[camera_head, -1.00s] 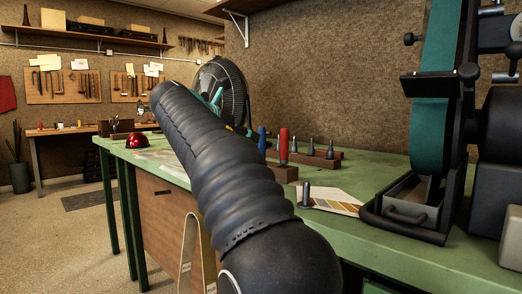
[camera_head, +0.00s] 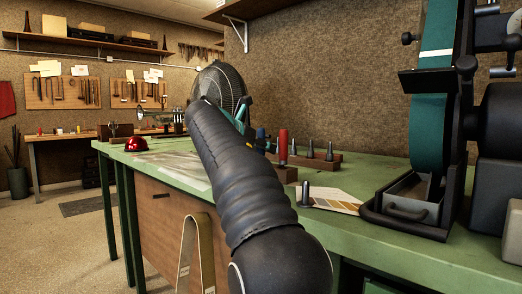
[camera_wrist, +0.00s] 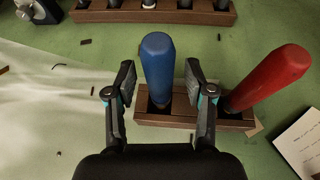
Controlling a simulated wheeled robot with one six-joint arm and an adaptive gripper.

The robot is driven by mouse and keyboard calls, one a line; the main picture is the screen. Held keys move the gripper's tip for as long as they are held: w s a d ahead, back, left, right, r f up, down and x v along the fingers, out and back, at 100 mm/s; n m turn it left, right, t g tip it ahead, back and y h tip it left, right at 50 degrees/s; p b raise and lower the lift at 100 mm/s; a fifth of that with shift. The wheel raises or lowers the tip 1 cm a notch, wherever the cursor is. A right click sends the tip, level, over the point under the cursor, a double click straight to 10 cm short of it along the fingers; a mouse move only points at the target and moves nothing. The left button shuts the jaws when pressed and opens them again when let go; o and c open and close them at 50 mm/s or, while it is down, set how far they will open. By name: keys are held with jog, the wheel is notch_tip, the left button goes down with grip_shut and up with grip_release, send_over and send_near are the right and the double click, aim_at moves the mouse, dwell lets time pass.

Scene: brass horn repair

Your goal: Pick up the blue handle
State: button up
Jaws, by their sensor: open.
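The blue handle (camera_wrist: 158,68) stands upright in a small wooden block (camera_wrist: 180,112) on the green bench. In the wrist view my gripper (camera_wrist: 159,85) is open, with one finger on each side of the blue handle and a gap on both sides. In the head view the blue handle (camera_head: 261,134) shows only in part, at the edge of my arm. My gripper is largely hidden behind my arm there.
A red handle (camera_wrist: 271,77) leans to the right in the same block, close to my right finger; it also shows in the head view (camera_head: 283,147). A longer wooden rack (camera_wrist: 165,16) lies behind. A belt grinder (camera_head: 435,100) stands at right.

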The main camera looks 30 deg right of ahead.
jog(key=shift+c, duration=0.3)
grip_shut()
